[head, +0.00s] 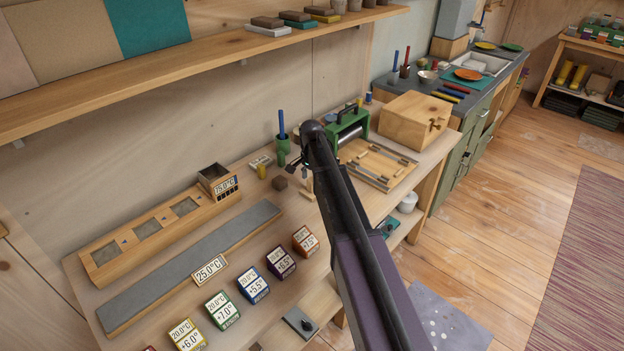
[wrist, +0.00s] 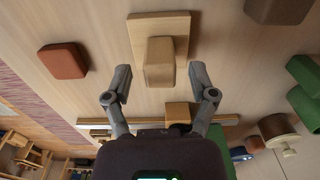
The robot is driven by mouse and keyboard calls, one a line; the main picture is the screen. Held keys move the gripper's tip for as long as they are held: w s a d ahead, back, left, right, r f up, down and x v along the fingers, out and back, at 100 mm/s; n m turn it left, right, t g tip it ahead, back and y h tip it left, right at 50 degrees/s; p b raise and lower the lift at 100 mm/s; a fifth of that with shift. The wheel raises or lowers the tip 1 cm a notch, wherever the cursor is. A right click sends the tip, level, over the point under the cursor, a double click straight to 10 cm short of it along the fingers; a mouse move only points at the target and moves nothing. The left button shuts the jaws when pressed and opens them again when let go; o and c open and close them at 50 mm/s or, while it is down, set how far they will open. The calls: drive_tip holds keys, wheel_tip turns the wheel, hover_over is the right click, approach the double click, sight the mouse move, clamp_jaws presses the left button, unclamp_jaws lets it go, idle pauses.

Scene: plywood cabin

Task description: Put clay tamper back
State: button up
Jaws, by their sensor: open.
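A pale wooden piece, a thick block on a flat rectangular plate, looks like the clay tamper (wrist: 160,62). It lies at the top middle of the wrist view. In the head view, a small part of a pale wooden piece (head: 309,186) shows beside my gripper (head: 301,166), and my arm hides much of that area. In the wrist view, my gripper (wrist: 158,95) is open and empty. Its fingertips are spread to either side, just below the tamper's block in the picture. I cannot tell the height between them.
A reddish-brown block (wrist: 62,61) and a dark brown block (wrist: 278,10) lie to either side. A green cup (head: 283,145) with a blue-handled tool, a green roller press (head: 350,125) and a wooden board (head: 377,164) stand close by. The shelf (head: 200,62) overhangs the bench's back.

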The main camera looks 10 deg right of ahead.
sight(311, 179)
wheel_tip(311, 179, up, 10)
drive_tip(key=p, duration=0.9)
drive_tip(key=shift+f, duration=0.1)
idle(0.5)
drive_tip(key=s+n, duration=1)
drive_tip(key=s, duration=1.9)
drive_tip(key=shift+d+n, duration=0.15)
drive_tip(key=shift+n, duration=0.25)
